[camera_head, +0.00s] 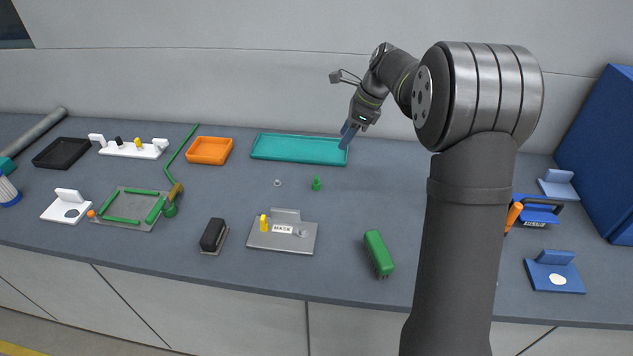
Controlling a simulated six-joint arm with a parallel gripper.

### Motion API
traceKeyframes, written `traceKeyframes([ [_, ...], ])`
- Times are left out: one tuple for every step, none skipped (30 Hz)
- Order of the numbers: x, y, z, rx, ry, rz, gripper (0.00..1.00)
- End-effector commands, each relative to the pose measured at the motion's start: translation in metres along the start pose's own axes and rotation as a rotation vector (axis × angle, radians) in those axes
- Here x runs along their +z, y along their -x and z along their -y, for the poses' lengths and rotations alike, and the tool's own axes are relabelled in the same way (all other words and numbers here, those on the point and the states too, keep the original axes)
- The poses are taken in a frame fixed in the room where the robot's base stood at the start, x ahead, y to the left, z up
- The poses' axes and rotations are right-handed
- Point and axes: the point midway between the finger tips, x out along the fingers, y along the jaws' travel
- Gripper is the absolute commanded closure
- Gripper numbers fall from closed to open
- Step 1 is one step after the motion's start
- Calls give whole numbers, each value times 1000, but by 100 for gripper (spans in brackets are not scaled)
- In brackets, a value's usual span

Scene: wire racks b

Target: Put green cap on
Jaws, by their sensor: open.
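A small green piece (316,184), which looks like the green cap, stands upright on the grey table near the middle. My gripper (348,135) is open, above and to the right of the green piece, at the right end of the teal tray. It is apart from the green piece. A grey metal plate (306,244) with an upright back, a yellow peg (263,223), a white label and a small pale round part (302,233) lies in front of the green piece. Which part the cap fits cannot be told from this view.
A teal tray (262,155), an orange tray (228,147) and a white rack (105,150) stand at the back. A small ring (277,183) lies left of the green piece. A green block (378,252) and a black block (213,234) lie in front. Blue fixtures (545,279) are at right.

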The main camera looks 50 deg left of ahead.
Motion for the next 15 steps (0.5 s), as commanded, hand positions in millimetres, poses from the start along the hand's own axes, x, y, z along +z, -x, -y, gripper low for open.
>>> traceKeyframes([
  [0, 0, 0, 0, 0, 0, 53],
  [0, 0, 0, 0, 0, 0, 53],
  [0, 0, 0, 0, 1, 0, 53],
  [0, 0, 0, 0, 6, -2, 53],
  [1, -1, 0, 0, 16, -5, 53],
  [3, -1, -1, 1, 41, -11, 53],
  [5, -2, -2, 2, 70, -19, 53],
  [7, -4, -3, 3, 109, -30, 53],
  [10, -5, -4, 5, 175, -48, 53],
  [13, -7, -6, 8, 236, -65, 53],
  [17, -9, -7, 12, 306, -83, 53],
  [22, -11, -9, 19, 408, -111, 53],
  [26, -13, -11, 26, 491, -134, 53],
  [29, -14, -12, 34, 575, -156, 53],
  [35, -17, -15, 46, 690, -187, 53],
])
